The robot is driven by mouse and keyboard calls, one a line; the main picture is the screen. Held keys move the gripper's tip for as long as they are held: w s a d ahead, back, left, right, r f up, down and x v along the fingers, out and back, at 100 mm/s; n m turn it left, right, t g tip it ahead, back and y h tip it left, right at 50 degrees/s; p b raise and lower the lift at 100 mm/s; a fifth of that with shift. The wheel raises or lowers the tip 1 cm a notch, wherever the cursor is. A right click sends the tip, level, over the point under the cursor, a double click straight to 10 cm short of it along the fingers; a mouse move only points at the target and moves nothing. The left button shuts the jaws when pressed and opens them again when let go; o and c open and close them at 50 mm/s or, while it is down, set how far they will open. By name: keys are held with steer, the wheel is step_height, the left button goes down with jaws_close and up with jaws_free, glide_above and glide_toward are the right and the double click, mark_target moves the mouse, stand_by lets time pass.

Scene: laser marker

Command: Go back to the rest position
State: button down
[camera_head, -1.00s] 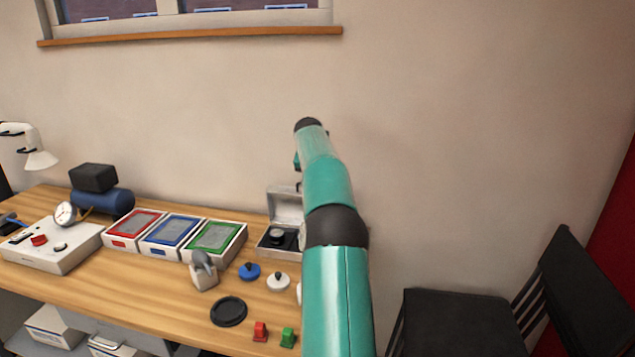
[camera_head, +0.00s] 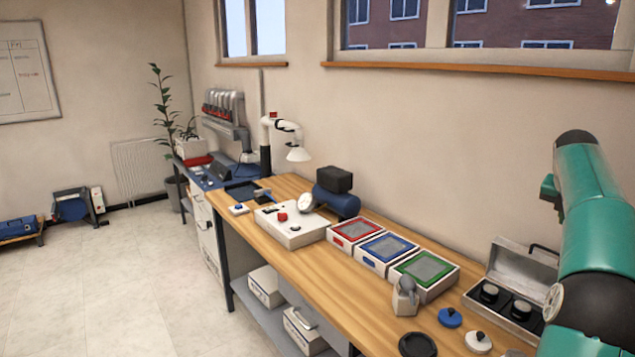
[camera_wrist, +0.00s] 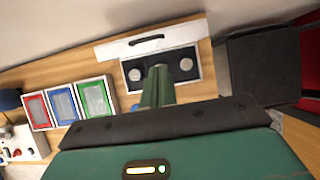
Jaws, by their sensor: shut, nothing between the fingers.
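My gripper (camera_wrist: 159,72) shows in the wrist view as two green fingers shut together, with nothing between them. It points down over the workbench, in front of the open case. In the head view my green and black arm stands raised at the right edge, and I cannot make out the fingertips there. The case also shows in the wrist view (camera_wrist: 198,86), partly covered by the fingers.
The wooden workbench (camera_head: 300,262) carries red (camera_head: 352,232), blue (camera_head: 384,251) and green (camera_head: 424,269) framed trays, a white control box (camera_head: 300,235), a black disc (camera_head: 417,345) and small knobs.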

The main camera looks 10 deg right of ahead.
steer(key=w+a+r+m+t, duration=0.1)
steer(key=w+a+r+m, duration=0.1)
steer(key=a, duration=0.6)
steer(key=w+a+r+m, duration=0.1)
steer(key=w+a+r, duration=0.15)
steer(key=a, duration=0.45)
steer(key=s+a+m+t+y, duration=0.1)
steer(key=a+m, duration=0.2)
steer(key=a, duration=0.6)
steer(key=s+a+m, duration=0.2)
steer(key=a+m, duration=0.1)
steer(key=a, duration=0.7)
steer(key=s+a+f+m+y, duration=0.2)
steer(key=s+a+f+m, duration=0.4)
steer(key=s+a, duration=0.4)
steer(key=s+a+f+m+t+y, duration=0.1)
steer(key=s+a+f+m, duration=0.6)
steer(key=a, duration=0.7)
steer(key=s+f+y, duration=0.1)
steer(key=s+f, duration=0.1)
steer(key=s, duration=0.2)
steer(key=shift+f+m, duration=0.3)
steer(key=shift+s, duration=0.2)
